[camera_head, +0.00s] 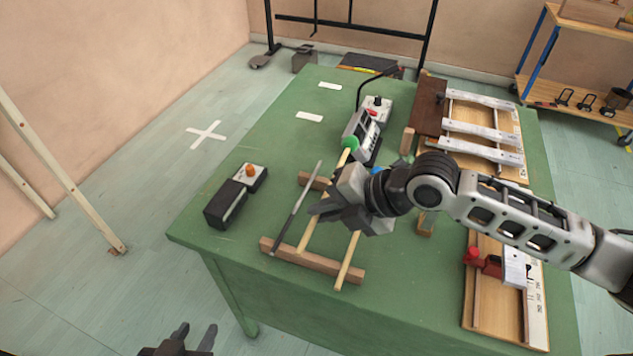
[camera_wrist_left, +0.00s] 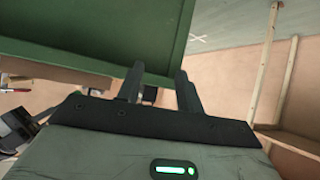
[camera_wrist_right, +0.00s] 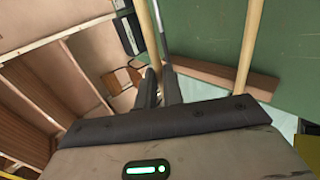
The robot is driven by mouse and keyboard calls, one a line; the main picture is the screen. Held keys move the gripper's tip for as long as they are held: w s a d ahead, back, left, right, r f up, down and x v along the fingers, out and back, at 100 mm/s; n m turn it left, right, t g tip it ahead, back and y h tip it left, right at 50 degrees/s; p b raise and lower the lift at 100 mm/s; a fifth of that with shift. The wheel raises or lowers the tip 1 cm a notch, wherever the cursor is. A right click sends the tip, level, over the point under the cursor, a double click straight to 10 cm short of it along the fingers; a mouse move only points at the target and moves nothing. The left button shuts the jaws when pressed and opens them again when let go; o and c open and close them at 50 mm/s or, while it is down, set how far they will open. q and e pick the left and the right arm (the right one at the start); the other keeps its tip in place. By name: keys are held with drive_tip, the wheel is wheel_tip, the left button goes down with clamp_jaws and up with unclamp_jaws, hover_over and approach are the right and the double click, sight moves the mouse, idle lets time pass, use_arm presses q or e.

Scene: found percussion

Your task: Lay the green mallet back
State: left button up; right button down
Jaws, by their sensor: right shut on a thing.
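The green mallet has a round green head (camera_head: 349,143) and a pale wooden handle (camera_head: 311,232). My right gripper (camera_head: 320,208) is shut on that handle, which also shows in the right wrist view (camera_wrist_right: 149,35). The handle's lower end is over the front wooden rail (camera_head: 330,265); I cannot tell if it touches. The back rail (camera_head: 312,181) is partly hidden by my gripper. A dark grey rod (camera_head: 296,208) lies left of the mallet. Another pale stick (camera_head: 348,262) lies to the right, its upper part hidden. My left gripper (camera_head: 200,335) is open and empty, low beside the table.
A black and grey box with an orange knob (camera_head: 249,171) sits left on the green table (camera_head: 240,285). A grey device (camera_head: 361,135) stands behind the rails. Boards with metal bars (camera_head: 480,130) and a red clamp (camera_head: 487,262) lie at the right.

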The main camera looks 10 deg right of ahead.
wheel_tip(320, 180, down, 6)
drive_tip(key=b, duration=0.4)
drive_tip(key=shift+s+d, duration=0.1)
drive_tip(key=shift+s, duration=0.05)
use_arm(q)
drive_tip(key=shift+s+d+f+n+h, duration=0.15)
drive_tip(key=shift+d+f+n, duration=0.05)
drive_tip(key=shift+f, duration=0.35)
drive_tip(key=shift+s+d+f+n+h, duration=0.15)
drive_tip(key=shift+d+f+n, duration=0.05)
drive_tip(key=shift+f, duration=0.35)
use_arm(e)
drive_tip(key=shift+f, duration=0.1)
use_arm(q)
drive_tip(key=shift+s, duration=0.1)
drive_tip(key=shift+f+b, duration=0.2)
drive_tip(key=shift+b, duration=0.15)
use_arm(e)
drive_tip(key=shift+f, duration=0.3)
drive_tip(key=c, duration=1.5)
unclamp_jaws()
drive_tip(key=shift+o, duration=0.2)
